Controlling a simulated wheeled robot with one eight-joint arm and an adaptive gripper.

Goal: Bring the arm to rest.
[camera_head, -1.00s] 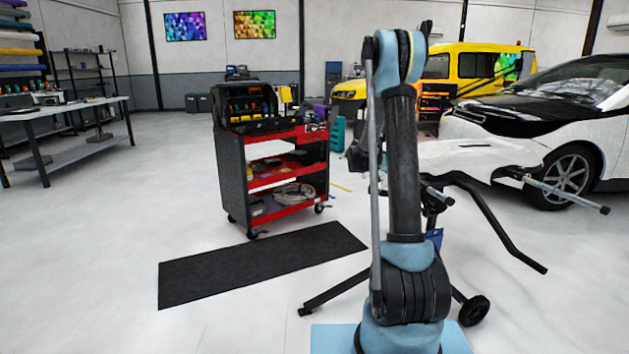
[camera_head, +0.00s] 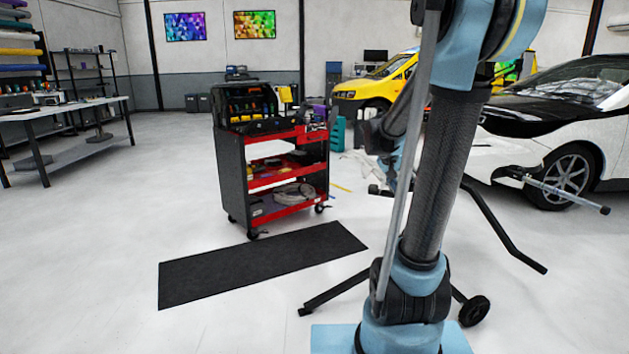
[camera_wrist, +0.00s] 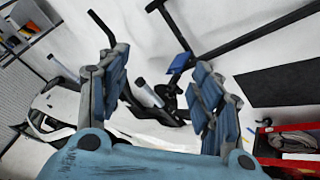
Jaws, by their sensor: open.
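My gripper (camera_wrist: 160,92) shows in the wrist view with its two blue padded fingers spread apart. It is open, and nothing sits between the fingers. Beyond them lie the white floor and parts of a dark wheeled stand. In the head view my arm rises at the right of centre and folds over at the top. The far part of the arm hangs behind the upright link, and the fingers are too hidden there to make out.
A red and black tool cart (camera_head: 275,165) stands left of my arm, behind a black mat (camera_head: 262,264). A stand with dark legs (camera_head: 505,232) is close behind my arm. A black and white car (camera_head: 560,120) is at the right.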

